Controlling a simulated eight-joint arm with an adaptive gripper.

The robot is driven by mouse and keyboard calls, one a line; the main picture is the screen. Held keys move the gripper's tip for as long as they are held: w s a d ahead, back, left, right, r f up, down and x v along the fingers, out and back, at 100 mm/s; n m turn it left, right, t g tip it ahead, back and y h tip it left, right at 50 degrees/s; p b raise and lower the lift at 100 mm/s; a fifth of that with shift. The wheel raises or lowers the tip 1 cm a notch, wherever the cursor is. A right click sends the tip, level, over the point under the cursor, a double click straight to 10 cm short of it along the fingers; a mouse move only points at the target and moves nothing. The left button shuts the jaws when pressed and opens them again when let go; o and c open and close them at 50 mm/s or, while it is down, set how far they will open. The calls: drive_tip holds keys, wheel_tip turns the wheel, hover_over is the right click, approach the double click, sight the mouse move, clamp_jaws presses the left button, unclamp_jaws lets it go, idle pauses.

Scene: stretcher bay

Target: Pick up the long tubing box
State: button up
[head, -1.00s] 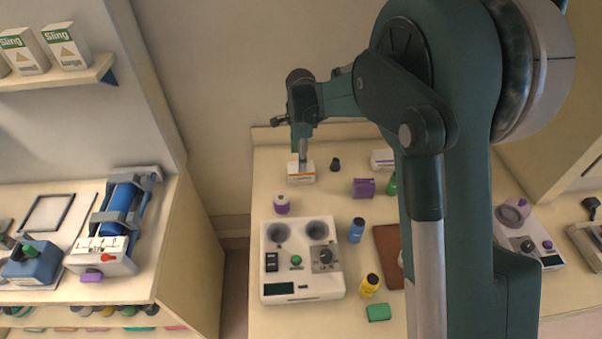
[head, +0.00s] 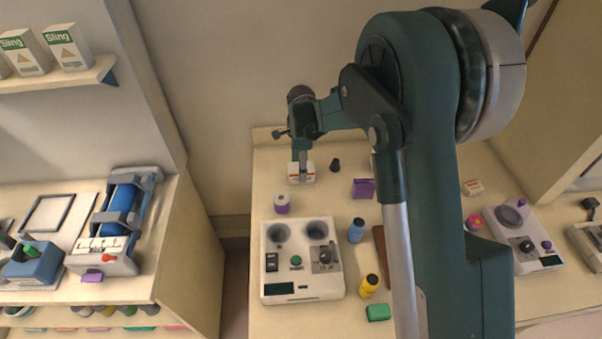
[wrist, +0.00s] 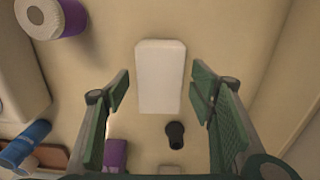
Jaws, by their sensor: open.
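A white box with an orange stripe (head: 294,179), likely the long tubing box, lies near the back left of the table; its print is too small to read. In the wrist view its blank pale top (wrist: 160,75) shows, long side running up the picture. My gripper (head: 302,172) is directly over the box, pointing down. In the wrist view my gripper (wrist: 160,90) is open, one finger to each side of the box with a gap on both sides. Nothing is held. In the head view the gripper hides part of the box.
A dark small cylinder (wrist: 175,134) stands close to the box. A purple-and-white roll (head: 282,203), a purple box (head: 363,188) and a white device with two wells (head: 302,284) are nearby. A blue bottle (head: 356,230) stands right of the device. The back wall is close behind.

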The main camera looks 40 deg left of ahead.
drive_tip(key=shift+f, duration=0.45)
drive_tip(key=c, duration=1)
drive_tip(key=shift+r, duration=0.15)
drive_tip(key=shift+r, duration=4.85)
